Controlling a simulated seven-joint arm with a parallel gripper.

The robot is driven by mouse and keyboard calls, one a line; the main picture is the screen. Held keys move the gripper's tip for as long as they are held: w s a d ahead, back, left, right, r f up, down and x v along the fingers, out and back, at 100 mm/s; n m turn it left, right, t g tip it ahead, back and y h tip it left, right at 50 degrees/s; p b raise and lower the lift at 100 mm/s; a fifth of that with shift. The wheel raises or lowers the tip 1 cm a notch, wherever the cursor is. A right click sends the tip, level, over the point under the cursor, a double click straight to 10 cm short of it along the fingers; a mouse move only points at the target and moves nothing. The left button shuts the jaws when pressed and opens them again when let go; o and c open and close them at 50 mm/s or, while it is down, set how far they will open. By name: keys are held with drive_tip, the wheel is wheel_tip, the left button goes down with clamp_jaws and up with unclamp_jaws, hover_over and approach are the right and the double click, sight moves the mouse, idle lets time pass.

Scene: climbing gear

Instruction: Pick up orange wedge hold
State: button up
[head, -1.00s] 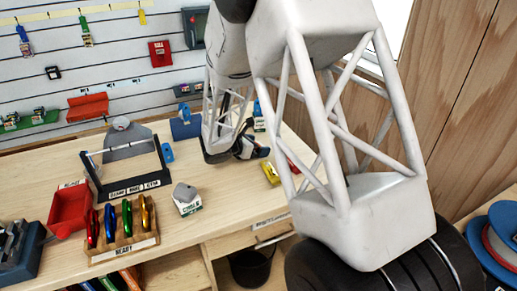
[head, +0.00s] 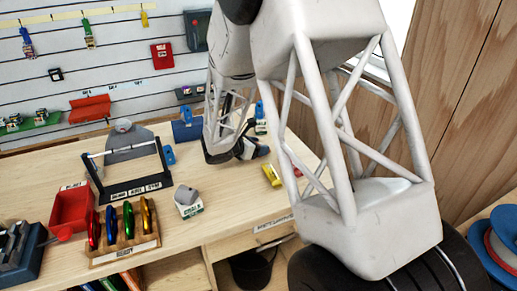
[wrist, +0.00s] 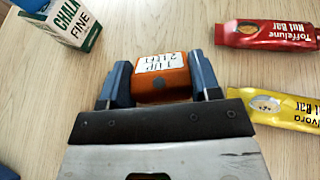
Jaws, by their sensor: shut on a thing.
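The orange wedge hold (wrist: 163,85) sits between my gripper's two blue fingers in the wrist view. It carries a white label with hand-printed text that seems to read "1 UP 2 LEFT". My gripper (wrist: 160,66) is shut on it, one finger against each side. Whether the hold touches the table or is lifted, I cannot tell. In the head view my gripper (head: 247,148) is small and partly hidden by my arm, over the back of the table. I cannot make out the hold there.
A chalk box (wrist: 67,22) stands to the left in the wrist view. A red nut bar (wrist: 268,34) and a yellow bar (wrist: 275,105) lie to the right. In the head view, a black frame (head: 128,187), carabiner rack (head: 125,245) and red tray (head: 71,212) occupy the table's left.

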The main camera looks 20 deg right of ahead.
drive_tip(key=shift+r, duration=0.4)
wheel_tip(320, 180, up, 2)
drive_tip(key=shift+r, duration=0.1)
drive_tip(key=s+a, duration=0.1)
drive_tip(key=s, duration=0.4)
drive_tip(key=s+a, duration=0.1)
drive_tip(key=s, duration=0.4)
drive_tip(key=s+a+r, duration=0.1)
drive_tip(key=s, duration=0.4)
drive_tip(key=shift+s+a+r, duration=0.1)
drive_tip(key=shift+s+a, duration=0.1)
drive_tip(key=shift+s, duration=0.1)
